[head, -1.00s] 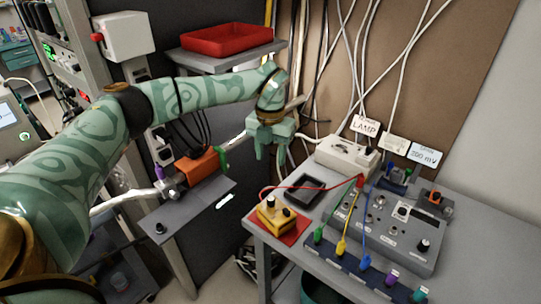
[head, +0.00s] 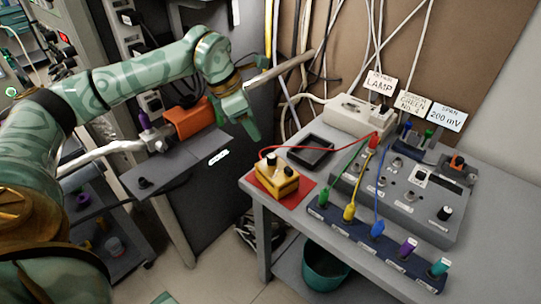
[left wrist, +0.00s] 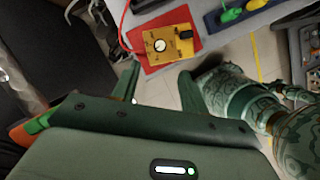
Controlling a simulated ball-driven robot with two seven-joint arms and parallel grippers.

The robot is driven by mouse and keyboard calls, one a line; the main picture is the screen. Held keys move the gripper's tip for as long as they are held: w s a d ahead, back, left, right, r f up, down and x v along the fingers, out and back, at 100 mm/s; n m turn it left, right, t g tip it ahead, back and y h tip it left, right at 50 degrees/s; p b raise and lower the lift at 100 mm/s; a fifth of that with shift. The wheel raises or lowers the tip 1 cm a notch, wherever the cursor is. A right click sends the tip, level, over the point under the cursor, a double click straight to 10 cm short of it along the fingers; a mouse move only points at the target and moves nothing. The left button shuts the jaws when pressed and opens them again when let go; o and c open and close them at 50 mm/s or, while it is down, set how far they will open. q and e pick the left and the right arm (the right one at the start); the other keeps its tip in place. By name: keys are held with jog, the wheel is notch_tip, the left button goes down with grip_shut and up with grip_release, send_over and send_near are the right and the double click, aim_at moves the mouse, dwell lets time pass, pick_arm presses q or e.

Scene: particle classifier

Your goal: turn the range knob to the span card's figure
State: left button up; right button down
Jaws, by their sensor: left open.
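The span card (head: 447,117) reads "200 mV" and stands at the back right of the bench. A grey instrument panel (head: 400,225) with sockets and a black knob (head: 443,213) lies in front of it. A yellow box (head: 278,180) with two knobs sits on a red mat (head: 307,186); which knob is the range knob I cannot tell. The left wrist view shows the box (left wrist: 172,52) with a white-faced knob (left wrist: 160,45). My left gripper (head: 248,128) is open and empty, behind and left of the box, apart from it.
A blue strip (head: 345,235) with coloured plugs runs along the front. Red, green, yellow and blue leads cross the bench. A teal bin (head: 323,268) stands below.

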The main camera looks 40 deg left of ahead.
aim_at(271, 156)
pick_arm(q)
jog(key=b+x, duration=0.3)
jog(key=x, duration=0.8)
jog(key=shift+f, duration=0.1)
pick_arm(e)
jog(key=f, duration=0.1)
jog(key=s+f, duration=0.1)
jog(key=f, duration=0.1)
jog(key=shift+s+f, duration=0.2)
jog(key=shift+s, duration=0.1)
pick_arm(q)
grip_shut()
